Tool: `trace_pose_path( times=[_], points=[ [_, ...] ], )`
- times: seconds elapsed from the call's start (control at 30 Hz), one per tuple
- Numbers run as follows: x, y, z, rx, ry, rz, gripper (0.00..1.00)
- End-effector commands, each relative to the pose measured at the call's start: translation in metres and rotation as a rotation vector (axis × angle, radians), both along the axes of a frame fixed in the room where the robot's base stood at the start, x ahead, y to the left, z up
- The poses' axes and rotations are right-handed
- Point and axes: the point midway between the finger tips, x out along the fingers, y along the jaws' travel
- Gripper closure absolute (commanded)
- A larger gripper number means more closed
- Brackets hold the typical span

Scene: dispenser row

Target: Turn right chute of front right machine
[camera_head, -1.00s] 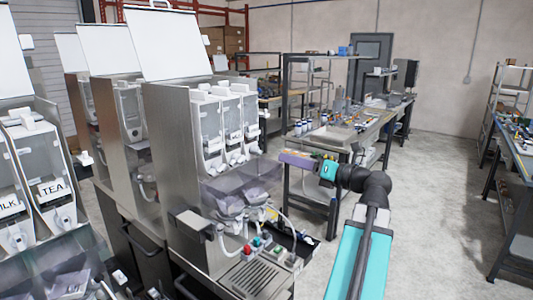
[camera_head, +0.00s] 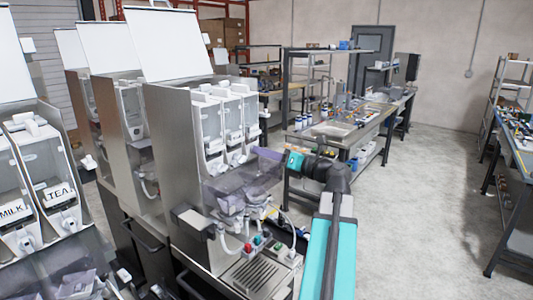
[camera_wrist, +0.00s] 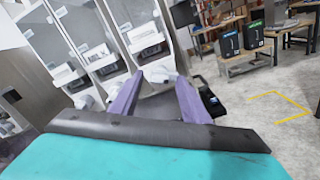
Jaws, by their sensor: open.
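The front right machine (camera_head: 172,130) is a steel dispenser with several clear canisters. Its right canister (camera_head: 248,108) has its white chute low on the front, partly hidden in the head view. In the wrist view the right chute (camera_wrist: 160,74) shows as a white spout just beyond my fingertips, roughly between them. My gripper (camera_wrist: 156,84) has two purple fingers, spread apart with nothing between them. In the head view my gripper (camera_head: 266,153) is at the machine's right front, near the chutes. I cannot tell whether a finger touches the chute.
A translucent purple cover (camera_head: 235,190) sits below the chutes, with hoses and coloured buttons (camera_head: 258,241) under it. Another machine with MILK and TEA canisters (camera_head: 40,195) stands left. Workbenches (camera_head: 335,130) are behind.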

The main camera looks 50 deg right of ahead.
Motion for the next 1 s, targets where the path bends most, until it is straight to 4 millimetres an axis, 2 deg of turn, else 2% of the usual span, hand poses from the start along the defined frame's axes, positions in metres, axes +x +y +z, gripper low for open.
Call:
trace_pose_path(
  times=[0.27, 0.5, 0.53, 0.57, 1.0],
  points=[
    [0.0005, -0.0001, -0.0002, 0.0, 0.0, -0.001, 0.58],
    [0.0002, -0.0003, -0.0001, 0.0, 0.0, -0.001, 0.97],
    [0.0002, -0.0003, -0.0001, 0.0, 0.0, -0.001, 0.99],
    [-0.0005, 0.0038, -0.0002, 0.0, 0.0, -0.001, 0.99],
    [-0.0005, -0.0016, -0.0002, -0.083, -0.008, -0.003, 0.99]
  ],
)
